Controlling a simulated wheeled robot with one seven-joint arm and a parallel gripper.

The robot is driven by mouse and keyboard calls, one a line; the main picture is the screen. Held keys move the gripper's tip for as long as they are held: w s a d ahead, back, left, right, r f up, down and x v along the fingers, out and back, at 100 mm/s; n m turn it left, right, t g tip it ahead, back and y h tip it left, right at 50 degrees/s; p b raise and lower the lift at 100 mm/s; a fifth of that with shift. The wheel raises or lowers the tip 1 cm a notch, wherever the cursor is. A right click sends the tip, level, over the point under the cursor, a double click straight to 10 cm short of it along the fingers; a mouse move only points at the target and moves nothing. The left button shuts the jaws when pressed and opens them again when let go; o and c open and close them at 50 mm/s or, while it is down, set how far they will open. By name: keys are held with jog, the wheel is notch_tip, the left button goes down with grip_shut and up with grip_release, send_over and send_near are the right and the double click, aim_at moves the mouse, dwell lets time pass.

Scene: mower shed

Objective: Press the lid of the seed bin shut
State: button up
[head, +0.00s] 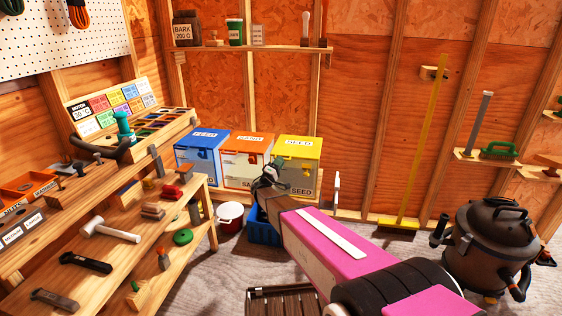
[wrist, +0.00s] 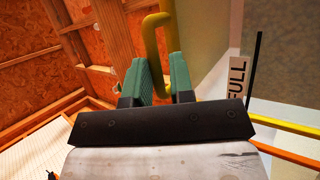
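The seed bin (head: 302,186) stands at the right end of a row of three bins by the back wall. Its yellow lid (head: 299,149), marked SEED, slopes on top; I cannot tell how far it stands open. My gripper (head: 272,170) is at the bin's front left, partly hiding it. A FULL label (wrist: 236,77) and a dark line show on a pale panel to the right.
The orange sand bin (head: 246,172) and blue feed bin (head: 198,164) stand to the left. A wooden workbench (head: 150,215) fills the left; a shop vacuum (head: 490,245) stands right.

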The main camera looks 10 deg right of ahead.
jog(key=v, duration=0.9)
jog(key=shift+s+a+h, duration=0.2)
jog(key=shift+s+h, duration=0.05)
jog(key=shift+h, duration=0.05)
jog(key=s+d+f+m+g+y, duration=0.2)
jog(key=s+d+m+g, duration=0.1)
jog(key=s+d+g, duration=0.5)
jog(key=s+d+f+m+g+y, duration=0.2)
jog(key=s+d+g, duration=0.4)
jog(key=s+d, duration=0.3)
jog(key=s+a+m+g+y, duration=0.1)
jog(key=s+a+g+y, duration=0.2)
jog(key=s+y, duration=1)
jog(key=shift+s+a, duration=0.4)
jog(key=shift+s, duration=0.3)
